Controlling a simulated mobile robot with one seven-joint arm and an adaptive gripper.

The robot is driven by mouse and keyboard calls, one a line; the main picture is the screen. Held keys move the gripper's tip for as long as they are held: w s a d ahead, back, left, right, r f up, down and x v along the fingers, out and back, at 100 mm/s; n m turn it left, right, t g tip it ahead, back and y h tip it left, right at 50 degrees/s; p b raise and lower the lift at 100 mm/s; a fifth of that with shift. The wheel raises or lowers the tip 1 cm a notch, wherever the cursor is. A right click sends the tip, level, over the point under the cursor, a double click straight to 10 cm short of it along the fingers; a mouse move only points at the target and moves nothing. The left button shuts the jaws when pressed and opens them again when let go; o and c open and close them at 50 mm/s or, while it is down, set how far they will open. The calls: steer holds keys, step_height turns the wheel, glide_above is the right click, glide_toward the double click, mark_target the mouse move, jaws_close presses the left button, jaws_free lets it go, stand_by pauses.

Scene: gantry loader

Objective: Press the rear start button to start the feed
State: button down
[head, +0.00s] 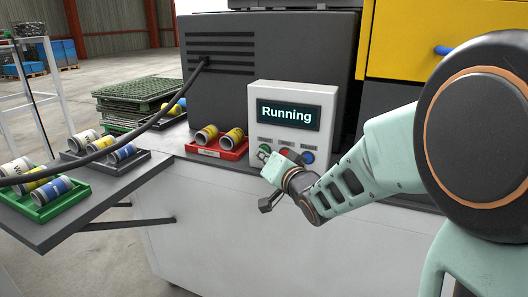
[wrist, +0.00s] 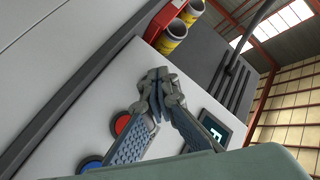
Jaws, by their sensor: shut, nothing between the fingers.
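A pale grey control box (head: 330,97) stands on the machine's front ledge. Its screen (head: 288,114) reads "Running". A row of buttons sits below the screen: a green button (head: 264,148) at left, a red button (head: 285,152) in the middle and a blue button (head: 307,157) at right. My gripper (head: 267,160) is shut and empty, its tips at the green button. In the wrist view the fingers (wrist: 158,92) hide the green button, so I cannot tell whether they touch it. The red button (wrist: 122,124) and blue button (wrist: 92,162) show beside them.
A red tray (head: 222,152) with two cans stands left of the control box. A green tray (head: 45,205) and a dark tray (head: 105,160) with cans lie on the left shelf. A black cable (head: 150,125) hangs across. A yellow cabinet (head: 415,40) rises behind my arm.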

steer(key=shift+s+a, duration=0.2)
steer(key=shift+s, duration=0.5)
steer(key=s, duration=0.1)
steer(key=s+a+b, duration=0.1)
steer(key=s, duration=0.2)
steer(key=shift+s+a+b, duration=0.3)
steer(key=shift+s+a, duration=0.05)
steer(key=shift+a, duration=0.05)
stand_by(0.3)
